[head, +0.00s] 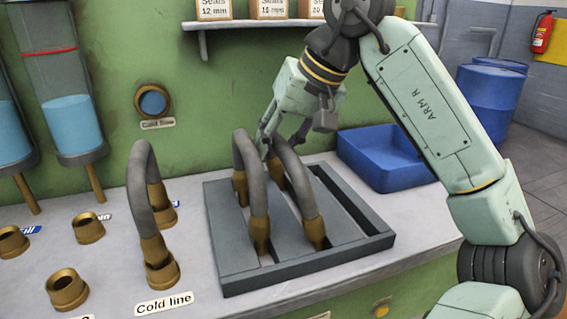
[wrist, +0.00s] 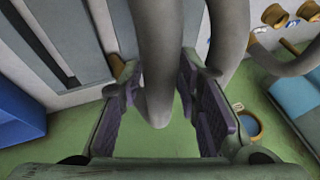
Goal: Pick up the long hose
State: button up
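Two grey hoses with brass ends stand arched, side by side, in the dark rack (head: 222,240). The right one (head: 293,180) looks slightly longer than the left one (head: 246,165), but I cannot tell for sure which is the long hose. My gripper (head: 283,138) is at the top of the right hose. In the wrist view my gripper (wrist: 168,115) is open, its purple-padded fingers on either side of that hose (wrist: 158,60), with visible gaps. The left hose (wrist: 228,35) shows just outside the fingers there. The far ends of the hoses are partly hidden.
Another grey hose (head: 139,190) arches between brass fittings by the "Cold line" label (head: 164,303). Empty brass sockets (head: 67,288) stand left. A blue bin (head: 385,158) is right of the rack. A shelf with boxes (head: 268,22) is on the green wall above.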

grip_shut()
jog(key=shift+r, duration=0.1)
dwell(0.6)
